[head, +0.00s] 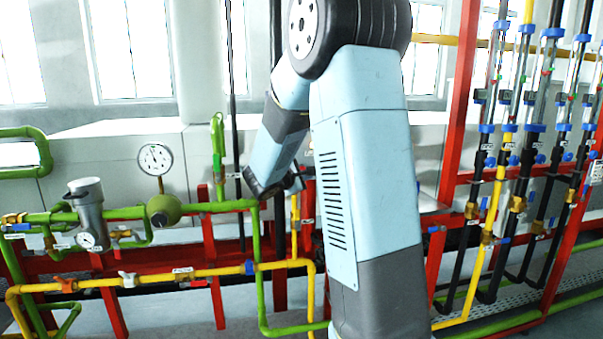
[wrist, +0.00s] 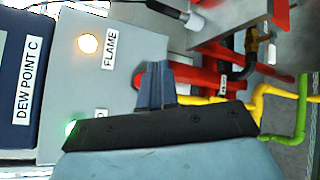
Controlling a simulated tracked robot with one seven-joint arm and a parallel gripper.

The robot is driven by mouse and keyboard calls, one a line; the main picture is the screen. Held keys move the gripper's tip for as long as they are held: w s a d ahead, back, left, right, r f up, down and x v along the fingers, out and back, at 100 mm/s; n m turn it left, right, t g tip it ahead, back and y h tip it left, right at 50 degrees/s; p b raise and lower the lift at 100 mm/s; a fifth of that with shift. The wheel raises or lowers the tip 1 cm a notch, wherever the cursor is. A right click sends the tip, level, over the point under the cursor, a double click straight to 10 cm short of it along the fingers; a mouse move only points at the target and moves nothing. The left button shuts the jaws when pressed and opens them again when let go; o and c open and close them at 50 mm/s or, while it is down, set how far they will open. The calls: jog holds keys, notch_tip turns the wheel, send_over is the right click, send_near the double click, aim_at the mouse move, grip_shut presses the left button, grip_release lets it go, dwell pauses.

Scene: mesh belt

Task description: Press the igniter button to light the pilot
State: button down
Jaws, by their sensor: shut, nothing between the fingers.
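In the wrist view a grey panel (wrist: 120,25) carries a "FLAME" label and a glowing amber lamp (wrist: 88,43). A green lamp (wrist: 70,127) glows at its lower left, beside a mostly hidden label. A red round part (wrist: 137,82), which looks like a button, shows at the panel's edge and is partly hidden by my fingers. My gripper (wrist: 153,70) is shut and empty, with its fingers right beside the red part; I cannot tell whether they touch. In the head view my gripper (head: 298,182) is small and partly behind my arm, and the panel cannot be made out.
A dark blue box labelled "DEW POINT C" (wrist: 22,70) adjoins the panel's left. Red frame bars (wrist: 200,85), yellow pipe (wrist: 262,95) and green pipe (wrist: 302,110) lie to the right. In the head view a pressure gauge (head: 155,159) and green pipework stand left of my arm.

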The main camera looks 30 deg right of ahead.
jog(key=shift+s+a, duration=0.15)
jog(key=shift+s, duration=0.4)
jog(key=shift+s+a, duration=0.15)
jog(key=shift+s, duration=0.4)
jog(key=s+a+r+m+g+y, duration=0.2)
jog(key=s+m, duration=0.2)
jog(key=s, duration=0.5)
jog(key=s+a+r+m+g+y, duration=0.1)
jog(key=s+a+m+g+y, duration=0.15)
jog(key=s, duration=0.55)
jog(key=s+a+m+t+y, duration=0.2)
jog(key=s+a+m+y, duration=0.4)
jog(key=s+a, duration=0.9)
jog(key=y, duration=0.3)
jog(key=shift+s+a, duration=0.15)
jog(key=shift+a, duration=0.1)
